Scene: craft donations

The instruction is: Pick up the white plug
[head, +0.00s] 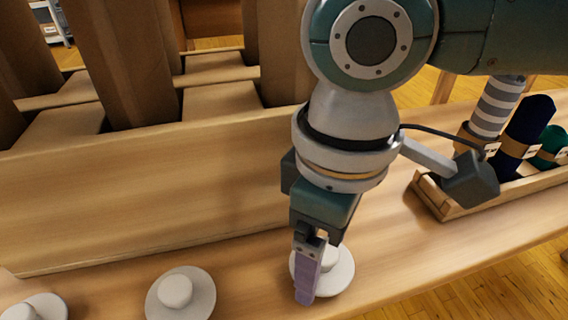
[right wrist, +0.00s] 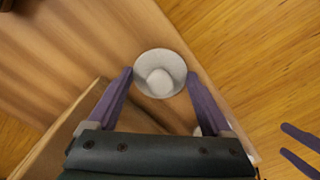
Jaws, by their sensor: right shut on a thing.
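The white plug (head: 340,272) is a round disc with a raised knob on the wooden bench, partly hidden behind my right gripper (head: 306,296) in the head view. In the right wrist view, the white plug (right wrist: 160,62) sits between the two purple fingertips of my right gripper (right wrist: 160,75), which is shut on it at its sides. My left gripper (right wrist: 292,144) shows only as two purple fingers, apart and empty, at the right edge of the right wrist view; the head view does not show it.
Another white plug (head: 182,290) lies to the left on the bench (head: 250,285), and one more (head: 45,306) is at the lower left corner. A wooden divider box (head: 180,200) stands behind. A wooden tray (head: 430,197) with dark rolled items is at the right.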

